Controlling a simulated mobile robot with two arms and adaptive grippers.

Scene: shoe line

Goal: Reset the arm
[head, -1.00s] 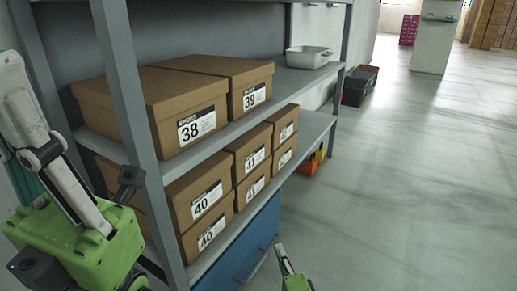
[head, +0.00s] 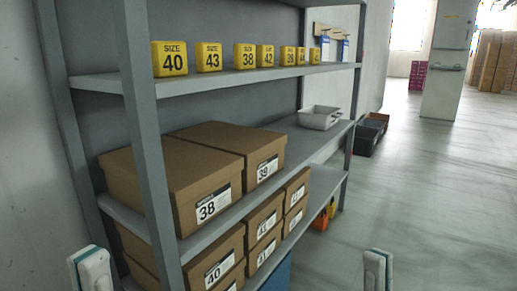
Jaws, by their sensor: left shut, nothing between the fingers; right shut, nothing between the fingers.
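My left gripper (head: 90,268) shows at the bottom left, shut and empty, in front of the shelf's left side. My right gripper (head: 377,268) shows at the bottom edge right of the middle, shut and empty, over the open floor. Only the pale ends of both show; the rest of each arm is below the picture. Neither gripper appears to touch the shelf or the boxes.
A grey shelf rack (head: 150,150) fills the left and middle. It holds brown shoe boxes (head: 205,172), yellow size blocks (head: 209,57) above them and a grey tray (head: 320,117). Dark bins (head: 369,138) stand beyond. The floor (head: 440,200) at right is clear.

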